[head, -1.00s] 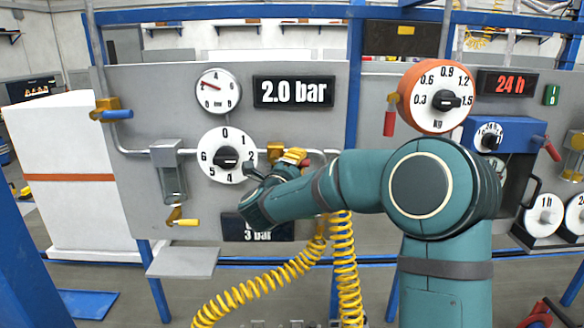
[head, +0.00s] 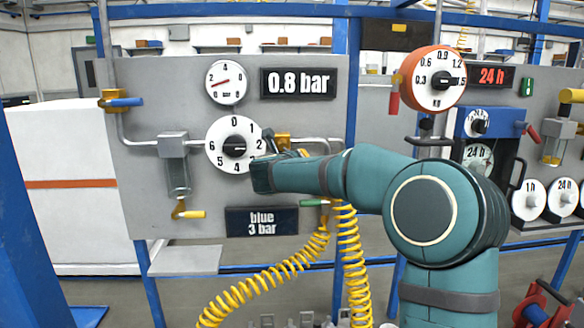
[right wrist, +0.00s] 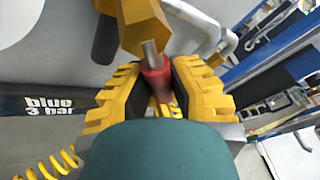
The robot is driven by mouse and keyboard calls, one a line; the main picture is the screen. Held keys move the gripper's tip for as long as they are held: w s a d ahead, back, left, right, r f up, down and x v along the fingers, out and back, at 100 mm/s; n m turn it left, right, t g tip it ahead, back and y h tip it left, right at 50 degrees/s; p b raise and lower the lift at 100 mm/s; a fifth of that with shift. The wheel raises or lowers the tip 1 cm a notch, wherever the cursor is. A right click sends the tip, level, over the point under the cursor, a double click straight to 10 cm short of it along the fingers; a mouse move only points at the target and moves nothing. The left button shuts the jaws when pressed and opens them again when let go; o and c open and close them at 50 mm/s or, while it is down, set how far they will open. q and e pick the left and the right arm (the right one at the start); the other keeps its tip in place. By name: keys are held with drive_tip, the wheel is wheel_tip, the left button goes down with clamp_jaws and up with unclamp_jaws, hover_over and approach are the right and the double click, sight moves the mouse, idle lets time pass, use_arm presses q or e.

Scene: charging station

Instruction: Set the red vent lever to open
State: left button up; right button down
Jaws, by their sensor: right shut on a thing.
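The red vent lever (right wrist: 153,78) is a red grip on a short metal stem, fixed to a yellow valve body (right wrist: 146,25). In the right wrist view my right gripper (right wrist: 158,88) has its black pads on both sides of the red grip and is shut on it. In the head view the yellow valve body (head: 283,142) shows just right of the white dial (head: 235,145), and my right arm hides the lever. My left gripper is not in view.
The pressure display (head: 298,83) reads 0.8 bar, beside a round gauge (head: 231,82). A sign (head: 262,222) reads blue 3 bar. A green-handled valve (head: 314,202) and yellow coiled hoses (head: 348,265) are below my forearm. A yellow-handled valve (head: 188,214) hangs lower left.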

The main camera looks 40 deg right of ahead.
drive_tip(key=shift+w+a+f+m+t+y+b, duration=0.1)
drive_tip(key=shift+w+a+f+m+y, duration=0.2)
drive_tip(key=shift+a+m+y, duration=0.5)
drive_tip(key=shift+w+a+f+m+t+y+b, duration=0.15)
drive_tip(key=shift+w+m+y, duration=0.3)
drive_tip(key=shift+m, duration=0.7)
drive_tip(key=shift+w+a+f+m+t+y+b, duration=0.1)
drive_tip(key=shift+w+a+f+m+y, duration=0.15)
drive_tip(key=shift+a+m+y, duration=0.45)
drive_tip(key=shift+d+m, duration=0.1)
drive_tip(key=shift+m, duration=0.15)
drive_tip(key=c, duration=0.9)
unclamp_jaws()
drive_tip(key=shift+o, duration=0.2)
drive_tip(key=v, duration=1.2)
